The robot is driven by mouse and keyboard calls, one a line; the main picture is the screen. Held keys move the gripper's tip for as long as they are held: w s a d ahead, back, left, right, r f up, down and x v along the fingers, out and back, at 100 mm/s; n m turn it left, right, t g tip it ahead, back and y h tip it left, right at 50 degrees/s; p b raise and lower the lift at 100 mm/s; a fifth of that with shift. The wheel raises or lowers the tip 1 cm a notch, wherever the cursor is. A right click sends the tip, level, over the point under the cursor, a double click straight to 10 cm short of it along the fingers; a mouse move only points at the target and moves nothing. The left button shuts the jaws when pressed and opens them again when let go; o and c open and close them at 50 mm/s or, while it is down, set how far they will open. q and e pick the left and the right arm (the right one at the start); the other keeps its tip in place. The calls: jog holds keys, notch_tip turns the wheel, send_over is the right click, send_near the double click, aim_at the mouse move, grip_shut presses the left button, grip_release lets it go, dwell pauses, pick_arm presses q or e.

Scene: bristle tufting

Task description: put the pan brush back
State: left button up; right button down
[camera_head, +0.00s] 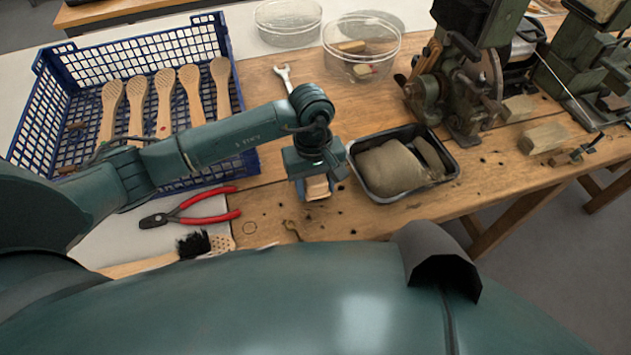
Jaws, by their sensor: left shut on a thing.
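My left gripper (318,176) is over the wooden bench, just left of the black tray. It points down and is shut on a light wooden piece (317,188). Only the lower end of the piece shows below the jaws, so I cannot tell whether it is the pan brush. A brush with black bristles (193,245) lies at the bench's near edge, close to my body. Next to it is a perforated wooden head (221,243). A pale wooden handle (135,266) shows there too, partly hidden by my body. My right gripper is out of view.
A blue crate (133,52) holds several wooden brush handles. Red-handled pliers (205,207) lie in front of it. A black tray (440,172) holds a tan sack. Clear tubs (360,45), a wrench (284,76) and green machines (462,80) stand behind.

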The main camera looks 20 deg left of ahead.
pick_arm(q)
jog(key=shift+f, duration=0.1)
jog(key=o, duration=0.9)
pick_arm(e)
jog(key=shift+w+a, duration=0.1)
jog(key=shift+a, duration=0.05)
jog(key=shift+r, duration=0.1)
pick_arm(q)
jog(key=shift+r, duration=0.25)
jog(key=r, duration=0.4)
jog(key=r+b, duration=0.1)
jog(key=r, duration=0.3)
jog(key=w+a+r, duration=0.1)
jog(key=r, duration=0.2)
jog(key=shift+w+r+b, duration=0.1)
jog(key=shift+r+b, duration=0.2)
jog(key=shift+r, duration=0.1)
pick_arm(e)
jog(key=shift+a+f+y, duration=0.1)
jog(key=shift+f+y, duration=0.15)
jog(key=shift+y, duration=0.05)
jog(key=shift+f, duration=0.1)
